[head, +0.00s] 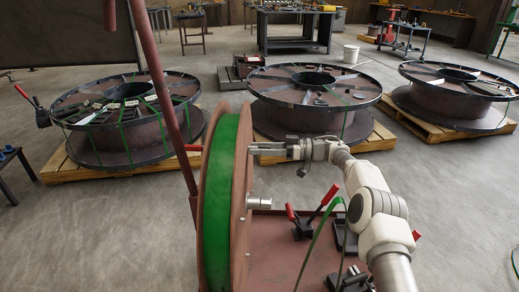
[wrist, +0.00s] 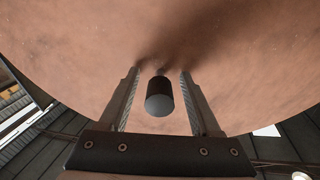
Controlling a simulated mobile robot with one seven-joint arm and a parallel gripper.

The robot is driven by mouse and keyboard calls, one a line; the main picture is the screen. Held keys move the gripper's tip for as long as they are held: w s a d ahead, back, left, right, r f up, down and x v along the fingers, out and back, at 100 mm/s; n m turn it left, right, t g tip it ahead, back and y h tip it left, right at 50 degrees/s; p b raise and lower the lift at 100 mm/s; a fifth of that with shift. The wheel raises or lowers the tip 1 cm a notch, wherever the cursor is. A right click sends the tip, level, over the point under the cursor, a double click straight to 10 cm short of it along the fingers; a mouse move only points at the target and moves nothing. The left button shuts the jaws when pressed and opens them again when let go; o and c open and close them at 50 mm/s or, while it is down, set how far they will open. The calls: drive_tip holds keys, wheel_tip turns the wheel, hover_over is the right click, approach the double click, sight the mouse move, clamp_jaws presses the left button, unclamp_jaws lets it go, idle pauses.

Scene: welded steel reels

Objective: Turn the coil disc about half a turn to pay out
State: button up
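The coil disc stands upright in the head view, a brown flange (head: 240,215) with a wide green band (head: 218,205) wound around it. A pale metal hub (head: 259,202) sticks out of its face. My gripper (head: 257,149) reaches in from the right to the face, above the hub. In the wrist view the flange (wrist: 80,50) fills the upper part. A dark round peg (wrist: 159,97) with a grey end sticks out of it between the two fingers of my gripper (wrist: 161,70). A gap shows on each side of the peg, so the gripper is open around it.
A red post (head: 158,85) stands close behind the disc. Red-handled clamps (head: 312,215) and a green strip (head: 318,235) are on the red base (head: 275,240) below my arm. Large reels lie flat on pallets (head: 375,137) behind. Open floor lies to the right.

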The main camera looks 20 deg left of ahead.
drive_tip(key=shift+d, duration=0.1)
drive_tip(key=p+v, duration=0.1)
drive_tip(key=v, duration=0.6)
drive_tip(key=shift+d, duration=0.15)
